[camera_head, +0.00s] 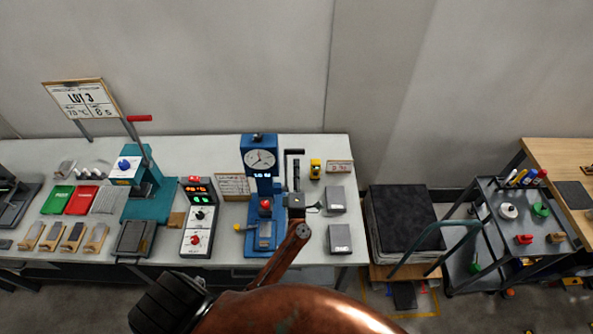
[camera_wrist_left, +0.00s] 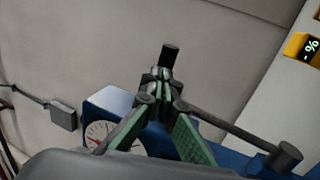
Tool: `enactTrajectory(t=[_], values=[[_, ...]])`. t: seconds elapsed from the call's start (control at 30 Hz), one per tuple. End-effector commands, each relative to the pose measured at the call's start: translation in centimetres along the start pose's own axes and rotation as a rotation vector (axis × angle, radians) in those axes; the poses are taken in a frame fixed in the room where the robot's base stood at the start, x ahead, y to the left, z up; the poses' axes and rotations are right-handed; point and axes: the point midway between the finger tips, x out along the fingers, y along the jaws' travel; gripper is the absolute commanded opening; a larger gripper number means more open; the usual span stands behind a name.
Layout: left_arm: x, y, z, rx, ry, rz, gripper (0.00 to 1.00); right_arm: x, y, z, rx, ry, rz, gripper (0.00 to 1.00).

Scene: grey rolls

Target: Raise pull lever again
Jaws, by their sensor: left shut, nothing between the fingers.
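The blue press (camera_head: 257,190) with a round dial stands on the bench in the head view. Its pull lever, a dark bar with a black grip (camera_head: 294,152), rises on the press's right side. My left gripper (camera_head: 297,168) is beside the lever, just below the black grip. In the left wrist view my left gripper's fingers (camera_wrist_left: 160,86) are shut and empty, close to the black grip (camera_wrist_left: 170,54). Whether they touch it is hard to tell. The lever bar (camera_wrist_left: 235,130) runs down right to a dark round end. The dial and blue housing show behind the fingers. My right gripper is not in view.
A control box (camera_head: 198,218) stands left of the press, with a teal press (camera_head: 152,205) farther left. A wall is close behind the bench.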

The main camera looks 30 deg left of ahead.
Motion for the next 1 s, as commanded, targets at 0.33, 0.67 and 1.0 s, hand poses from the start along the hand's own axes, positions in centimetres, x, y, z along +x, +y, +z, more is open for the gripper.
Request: enactTrajectory(t=[0.33,0.67,1.0], values=[[0.5,-0.1,0.0,0.000,0.000,0.001,0.00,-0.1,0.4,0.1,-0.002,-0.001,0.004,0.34],[2.4,-0.6,0.0,0.000,0.000,0.000,0.00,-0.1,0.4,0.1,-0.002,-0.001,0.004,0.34],[1.2,-0.5,0.3,-0.003,-0.001,-0.002,0.00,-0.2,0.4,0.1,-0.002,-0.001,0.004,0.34]])
